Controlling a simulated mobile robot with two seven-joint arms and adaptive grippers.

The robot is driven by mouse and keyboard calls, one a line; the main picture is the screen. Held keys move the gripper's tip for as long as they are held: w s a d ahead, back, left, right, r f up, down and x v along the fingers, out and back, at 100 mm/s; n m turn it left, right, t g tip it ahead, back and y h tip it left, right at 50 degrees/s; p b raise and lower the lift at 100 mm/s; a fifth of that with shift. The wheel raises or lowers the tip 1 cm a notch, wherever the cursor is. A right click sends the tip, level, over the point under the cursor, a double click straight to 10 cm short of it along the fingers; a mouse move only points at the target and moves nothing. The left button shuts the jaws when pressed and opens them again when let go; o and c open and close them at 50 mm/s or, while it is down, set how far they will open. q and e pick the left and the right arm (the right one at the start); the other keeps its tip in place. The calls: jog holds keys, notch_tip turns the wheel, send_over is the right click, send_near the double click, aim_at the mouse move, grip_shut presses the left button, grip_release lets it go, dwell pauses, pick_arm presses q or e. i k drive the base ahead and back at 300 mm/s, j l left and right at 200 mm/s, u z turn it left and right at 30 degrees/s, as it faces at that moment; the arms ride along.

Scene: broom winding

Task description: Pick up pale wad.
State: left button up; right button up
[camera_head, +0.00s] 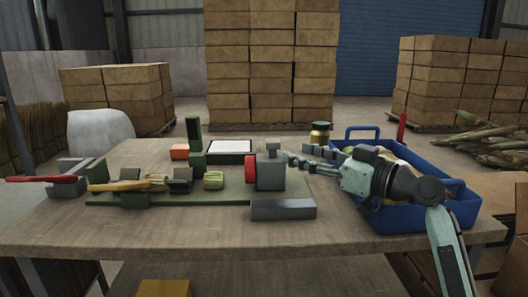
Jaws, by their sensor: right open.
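Pale yellowish material (347,150) also shows inside the blue crate (388,219), mostly hidden behind my right arm; I cannot tell which is the pale wad. My right gripper (299,162) reaches left across the crate, with its open fingers close to the grey block with a red disc (270,172). Nothing shows between its fingers. My left gripper is not in view.
A longer straw bundle (128,185) lies on the fixture's left part. A grey clamp with a red handle (42,179) is at the table's left. A lidded jar (320,133) stands behind my gripper. The wooden table's front (190,225) is clear.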

aim_at(157, 180)
jog(key=k, duration=0.9)
